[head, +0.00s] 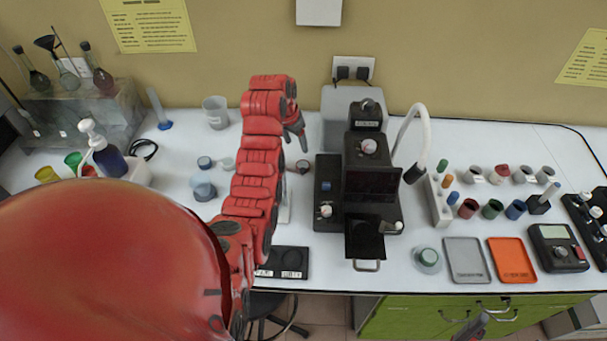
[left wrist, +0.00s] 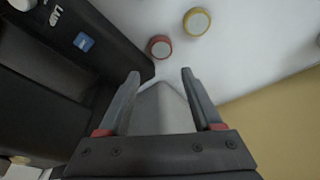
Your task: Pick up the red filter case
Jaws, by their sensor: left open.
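The small round red filter case (left wrist: 159,46) with a pale top lies on the white bench in the left wrist view, just beyond my fingertips. In the head view it appears as a small dark red disc (head: 303,166), left of the black instrument. My left gripper (left wrist: 161,74) is open and empty, its two fingers apart and pointing toward the case without touching it. In the head view the left gripper (head: 300,137) hangs just above the case. A grey and red tip at the bottom right appears to be my right gripper (head: 477,328); its jaws are unclear.
A yellow round case (left wrist: 197,21) lies beside the red one. The black instrument (head: 368,179) stands close on the right. Blue-grey jars (head: 204,189) sit left of my arm. A grey tray (head: 466,260) and orange tray (head: 512,260) lie at the front right.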

